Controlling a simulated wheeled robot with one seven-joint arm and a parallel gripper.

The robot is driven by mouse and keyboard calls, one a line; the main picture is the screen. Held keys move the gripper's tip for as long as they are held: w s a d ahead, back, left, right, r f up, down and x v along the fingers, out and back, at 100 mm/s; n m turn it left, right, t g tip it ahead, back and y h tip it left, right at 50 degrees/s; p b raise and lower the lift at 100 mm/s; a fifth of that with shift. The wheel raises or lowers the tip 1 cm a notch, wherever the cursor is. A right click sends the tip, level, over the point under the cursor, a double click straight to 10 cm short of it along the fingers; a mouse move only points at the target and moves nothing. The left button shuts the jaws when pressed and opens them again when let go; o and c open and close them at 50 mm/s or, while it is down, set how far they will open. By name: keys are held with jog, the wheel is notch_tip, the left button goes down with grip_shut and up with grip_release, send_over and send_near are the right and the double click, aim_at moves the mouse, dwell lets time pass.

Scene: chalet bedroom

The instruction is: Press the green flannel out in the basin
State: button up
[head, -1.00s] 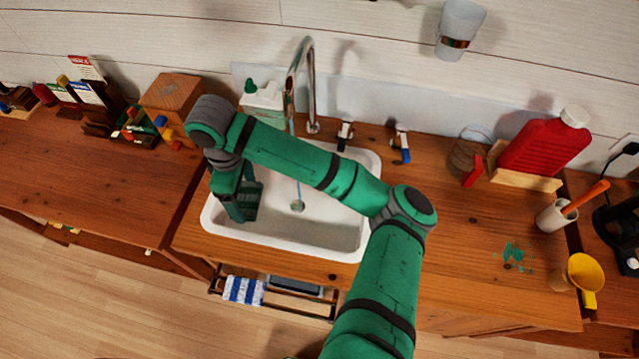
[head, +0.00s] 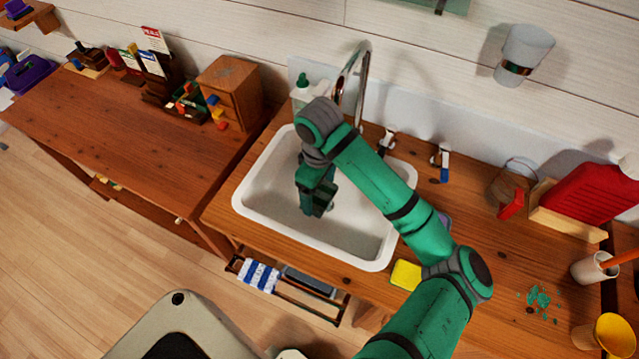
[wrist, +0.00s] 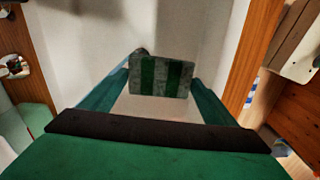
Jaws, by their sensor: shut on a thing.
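The white basin (head: 375,255) is set into the wooden counter, under a curved chrome tap (head: 362,75). My gripper (head: 318,206) points down inside the basin, in its left half. In the wrist view my gripper (wrist: 160,92) is shut on a green and grey striped piece (wrist: 161,76), which looks like the green flannel, held between the fingertips. In the head view the flannel shows only as a dark green patch low at the fingers. I cannot tell whether it touches the basin floor. My arm hides part of the basin and the drain.
A yellow sponge (head: 406,275) lies at the basin's front right, beside my arm. A soap bottle (head: 308,93) stands behind the basin. Green spatter (head: 540,298) marks the right counter.

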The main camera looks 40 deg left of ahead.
notch_tip(320, 180, down, 10)
jog(key=shift+s+f, duration=0.1)
jog(key=shift+f, duration=0.55)
dwell(0.3)
dwell(0.4)
jog(key=shift+d, duration=0.1)
jog(key=shift+f, duration=0.3)
jog(key=shift+f, duration=0.3)
dwell(0.6)
